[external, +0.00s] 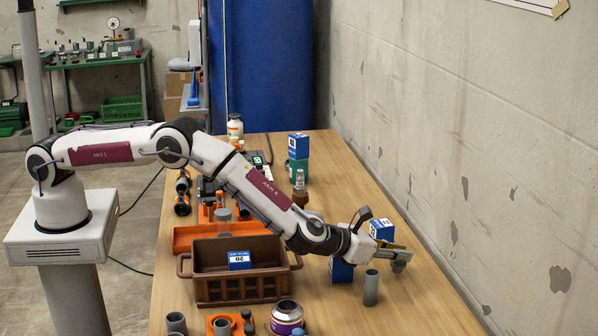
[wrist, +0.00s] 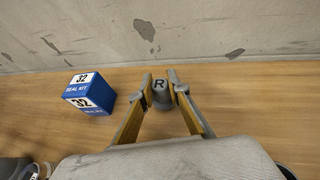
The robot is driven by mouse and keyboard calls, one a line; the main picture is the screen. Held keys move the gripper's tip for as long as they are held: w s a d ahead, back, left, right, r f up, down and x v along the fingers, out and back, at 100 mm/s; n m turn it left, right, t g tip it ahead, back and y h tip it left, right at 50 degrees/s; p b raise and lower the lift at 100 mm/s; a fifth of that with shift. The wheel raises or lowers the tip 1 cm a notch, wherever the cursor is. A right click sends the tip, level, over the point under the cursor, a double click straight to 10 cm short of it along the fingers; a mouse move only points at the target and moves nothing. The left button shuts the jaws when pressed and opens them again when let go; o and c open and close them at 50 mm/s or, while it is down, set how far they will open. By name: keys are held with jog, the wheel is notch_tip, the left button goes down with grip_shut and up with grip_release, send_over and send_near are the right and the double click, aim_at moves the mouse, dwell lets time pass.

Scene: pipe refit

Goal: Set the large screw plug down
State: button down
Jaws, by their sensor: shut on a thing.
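The large screw plug, a grey round piece, sits between my gripper's fingertips. In the wrist view the plug (wrist: 160,98) shows a dark letter R on its face. My gripper (wrist: 160,82) is shut on it, with one yellow-and-grey finger on each side. In the external view my gripper (external: 399,251) reaches out over the right part of the table, with the plug (external: 399,266) at its tips. I cannot tell whether the plug touches the wooden table (external: 420,310).
A blue seal kit box (wrist: 90,93) stands left of my fingers in the wrist view. A grey pipe (external: 371,288) stands upright near my gripper in the external view. A brown crate (external: 240,290) is further left. The wall (external: 480,150) runs along the table's right side.

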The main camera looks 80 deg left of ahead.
jog(key=shift+f, duration=0.5)
jog(key=c, duration=1.9)
grip_release()
jog(key=shift+s+f, duration=0.1)
jog(key=shift+r, duration=0.7)
jog(key=v, duration=1.2)
